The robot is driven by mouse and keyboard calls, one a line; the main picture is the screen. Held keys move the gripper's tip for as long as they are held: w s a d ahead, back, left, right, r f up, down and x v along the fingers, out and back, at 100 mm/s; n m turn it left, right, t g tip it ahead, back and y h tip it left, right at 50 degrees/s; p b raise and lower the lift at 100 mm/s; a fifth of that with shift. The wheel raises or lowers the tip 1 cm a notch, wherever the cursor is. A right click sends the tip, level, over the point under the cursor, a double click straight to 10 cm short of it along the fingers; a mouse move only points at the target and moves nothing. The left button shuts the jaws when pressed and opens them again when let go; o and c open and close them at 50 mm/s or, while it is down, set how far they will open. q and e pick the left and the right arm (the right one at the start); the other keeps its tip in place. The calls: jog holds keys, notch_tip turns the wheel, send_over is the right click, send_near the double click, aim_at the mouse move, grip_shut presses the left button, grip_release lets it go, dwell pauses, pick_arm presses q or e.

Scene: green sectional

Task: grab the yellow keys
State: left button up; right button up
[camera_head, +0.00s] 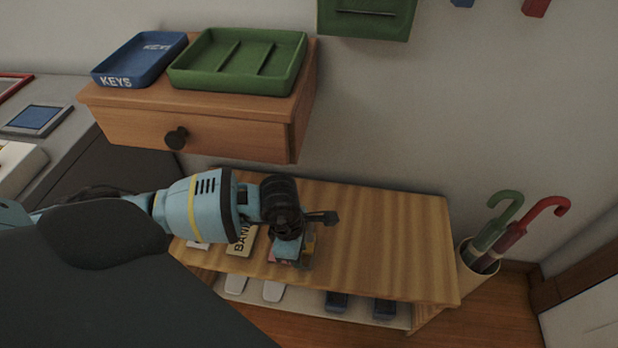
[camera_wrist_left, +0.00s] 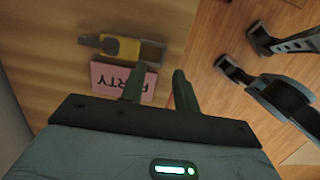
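A yellow item with a grey end (camera_wrist_left: 121,47), which looks like the yellow keys, lies on the wooden bench top in the left wrist view. A pink tag marked PARTY (camera_wrist_left: 112,78) lies beside it. In the head view a bit of yellow (camera_head: 311,238) shows next to my left gripper (camera_head: 292,225), which hides most of that spot. In the left wrist view the two dark fingers of my left gripper (camera_wrist_left: 157,78) stand apart with nothing seen between them. The fingertips are near the yellow item and over the pink tag's edge.
The bench (camera_head: 380,235) is clear to the right. A tan card (camera_head: 241,240) lies left of the gripper. Shoes (camera_head: 337,301) stand on the shelf below. A wall drawer (camera_head: 220,130) with a blue KEYS tray (camera_head: 125,72) and green tray (camera_head: 285,77) overhangs behind. Umbrellas (camera_head: 500,232) stand right.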

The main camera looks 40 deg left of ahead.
aim_at(304, 267)
pick_arm(q)
jog(key=shift+d+f, duration=0.1)
jog(key=shift+f, duration=0.25)
jog(key=f, duration=0.1)
jog(key=f+b, duration=0.1)
jog(key=f, duration=0.2)
jog(key=shift+d+f+b, duration=0.2)
jog(key=shift+d+b, duration=0.1)
jog(key=shift+d, duration=0.1)
grip_shut()
